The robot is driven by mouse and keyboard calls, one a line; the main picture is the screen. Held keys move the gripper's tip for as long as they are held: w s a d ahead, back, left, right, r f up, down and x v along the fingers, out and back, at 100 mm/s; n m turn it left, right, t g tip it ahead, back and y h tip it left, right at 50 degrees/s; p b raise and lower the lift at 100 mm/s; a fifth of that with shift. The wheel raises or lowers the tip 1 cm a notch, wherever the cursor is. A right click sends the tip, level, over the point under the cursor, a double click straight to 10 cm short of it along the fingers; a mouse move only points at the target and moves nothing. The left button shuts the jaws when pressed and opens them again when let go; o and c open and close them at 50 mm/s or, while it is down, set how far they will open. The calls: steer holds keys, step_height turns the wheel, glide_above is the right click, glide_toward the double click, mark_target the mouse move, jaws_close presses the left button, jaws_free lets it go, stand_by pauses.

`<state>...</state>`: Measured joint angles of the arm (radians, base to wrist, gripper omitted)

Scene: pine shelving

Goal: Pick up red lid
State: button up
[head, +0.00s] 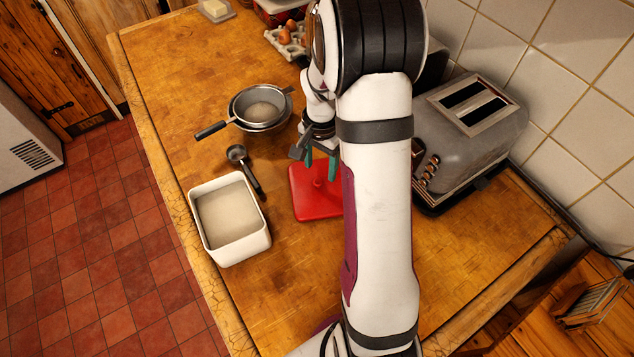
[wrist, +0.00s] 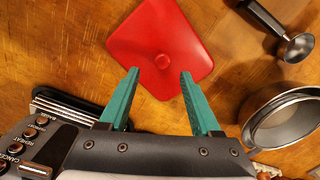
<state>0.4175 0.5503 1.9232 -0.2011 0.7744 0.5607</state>
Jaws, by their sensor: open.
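The red lid (head: 316,200) lies flat on the wooden counter, between the white container and the toaster. It is square with a small round knob, and my arm hides its right side in the head view. In the wrist view the whole lid (wrist: 160,45) shows except where my fingers cross it, with its knob near the space between the fingertips. My gripper (head: 318,165) is open and empty, over the far edge of the lid. Its two green fingers (wrist: 158,75) sit either side of the knob in the wrist view. The height above the lid is hard to tell.
A white container (head: 262,245) of pale powder stands left of the lid, with a dark scoop (head: 243,168) beside it. A sieve over a bowl (head: 262,108) is farther back. A metal toaster (head: 470,125) stands right, near the tiled wall. Bare counter surrounds the lid's near side.

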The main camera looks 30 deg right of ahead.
mark_target(318, 181)
steer(key=f, duration=0.5)
steer(key=shift+w+a, duration=0.15)
steer(key=shift+a, duration=0.05)
jaws_close()
